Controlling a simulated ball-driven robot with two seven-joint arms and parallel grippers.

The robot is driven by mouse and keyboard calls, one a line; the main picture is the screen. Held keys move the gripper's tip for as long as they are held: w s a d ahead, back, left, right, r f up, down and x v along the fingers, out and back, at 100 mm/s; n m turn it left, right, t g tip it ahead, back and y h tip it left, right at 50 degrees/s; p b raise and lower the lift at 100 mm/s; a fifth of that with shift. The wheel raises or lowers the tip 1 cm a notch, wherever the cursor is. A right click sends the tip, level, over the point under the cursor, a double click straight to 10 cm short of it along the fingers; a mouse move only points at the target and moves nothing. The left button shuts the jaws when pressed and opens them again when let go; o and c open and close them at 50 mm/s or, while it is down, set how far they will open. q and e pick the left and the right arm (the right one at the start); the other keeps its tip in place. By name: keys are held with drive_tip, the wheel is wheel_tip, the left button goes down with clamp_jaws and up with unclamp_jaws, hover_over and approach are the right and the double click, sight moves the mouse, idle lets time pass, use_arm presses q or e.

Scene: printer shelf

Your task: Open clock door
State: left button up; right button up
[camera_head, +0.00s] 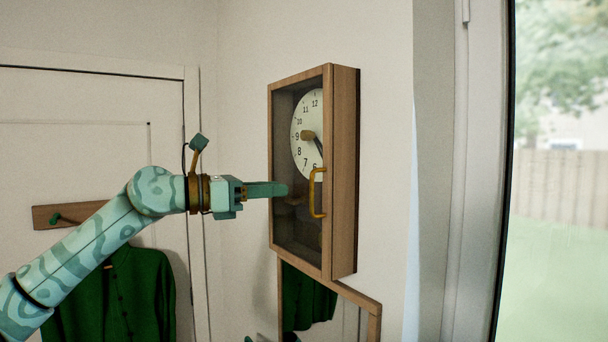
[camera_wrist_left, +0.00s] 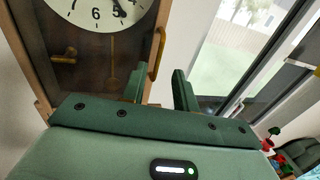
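The wooden wall clock (camera_head: 345,170) hangs on the wall, with a white dial (camera_head: 305,115) behind a dark glass door (camera_head: 285,225). The door looks shut against the case. Its curved brass handle (camera_head: 318,193) is on the door's right side and also shows in the left wrist view (camera_wrist_left: 157,54). My left gripper (camera_head: 284,189) is in front of the door, left of the handle in the head view. In the left wrist view its fingers (camera_wrist_left: 160,84) are apart with nothing between them, and the handle lies beyond the gap.
A wood-framed mirror (camera_head: 372,310) hangs directly below the clock. A coat rack (camera_head: 45,216) with a green garment (camera_head: 120,290) is at the left on a white door (camera_head: 90,110). A large window (camera_head: 560,150) is at the right. The wall right of the clock is bare.

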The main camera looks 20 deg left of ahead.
use_arm(q)
drive_tip(key=p+x, duration=0.2)
drive_tip(key=x, duration=0.5)
clamp_jaws()
